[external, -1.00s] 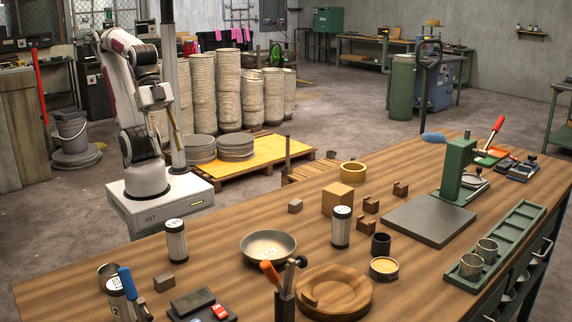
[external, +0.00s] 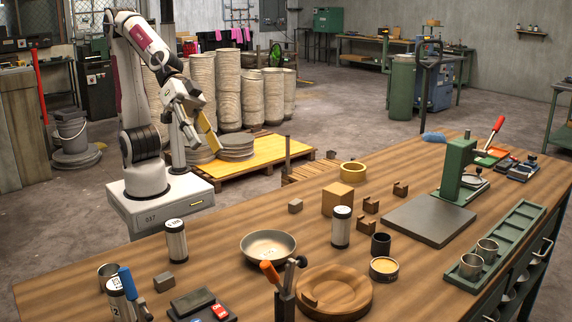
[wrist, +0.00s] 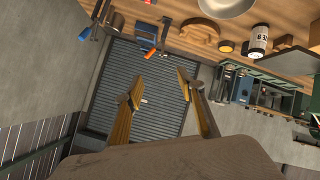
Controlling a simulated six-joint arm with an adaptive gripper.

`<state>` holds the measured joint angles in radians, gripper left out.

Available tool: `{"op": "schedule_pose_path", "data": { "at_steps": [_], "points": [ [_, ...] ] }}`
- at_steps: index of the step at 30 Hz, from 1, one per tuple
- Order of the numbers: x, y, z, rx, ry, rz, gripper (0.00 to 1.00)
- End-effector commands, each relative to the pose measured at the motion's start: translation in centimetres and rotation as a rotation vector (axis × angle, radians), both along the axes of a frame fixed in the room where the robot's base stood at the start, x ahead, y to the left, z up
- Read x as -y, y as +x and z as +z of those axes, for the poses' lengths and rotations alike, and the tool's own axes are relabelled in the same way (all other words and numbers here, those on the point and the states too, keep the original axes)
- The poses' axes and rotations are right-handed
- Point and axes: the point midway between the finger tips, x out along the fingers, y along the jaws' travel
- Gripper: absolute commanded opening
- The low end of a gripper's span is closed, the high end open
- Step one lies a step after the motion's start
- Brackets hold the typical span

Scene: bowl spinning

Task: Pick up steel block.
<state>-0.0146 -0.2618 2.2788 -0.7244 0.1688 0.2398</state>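Two small grey-brown blocks sit on the wooden workbench (external: 225,215): one block (external: 295,206) left of a larger wooden cube, the other block (external: 164,283) near the front left. I cannot tell for sure which is the steel block. My gripper (external: 205,148) is raised beyond the bench's far edge, well apart from both blocks. In the wrist view my gripper (wrist: 158,90) has its two yellow fingers spread with nothing between them. I cannot make out either small block in the wrist view.
A metal bowl (external: 268,246), a white canister (external: 341,228), another canister (external: 176,241) and a wooden cube (external: 338,199) stand on the bench. A round wooden tray (external: 355,292) and a tool holder (external: 285,305) are at the front. Bare bench lies around the far block.

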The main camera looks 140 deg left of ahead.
Motion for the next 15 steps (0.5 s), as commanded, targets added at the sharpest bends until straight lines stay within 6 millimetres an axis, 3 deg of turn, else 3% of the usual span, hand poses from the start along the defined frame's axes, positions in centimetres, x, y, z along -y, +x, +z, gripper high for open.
{"op": "schedule_pose_path", "data": {
  "at_steps": [6,15],
  "points": [
    [-3.4,5.0,-0.3,0.057,-0.045,0.168,0.39],
    [-9.6,9.5,-2.7,0.091,-0.063,0.439,0.39]
  ]
}}
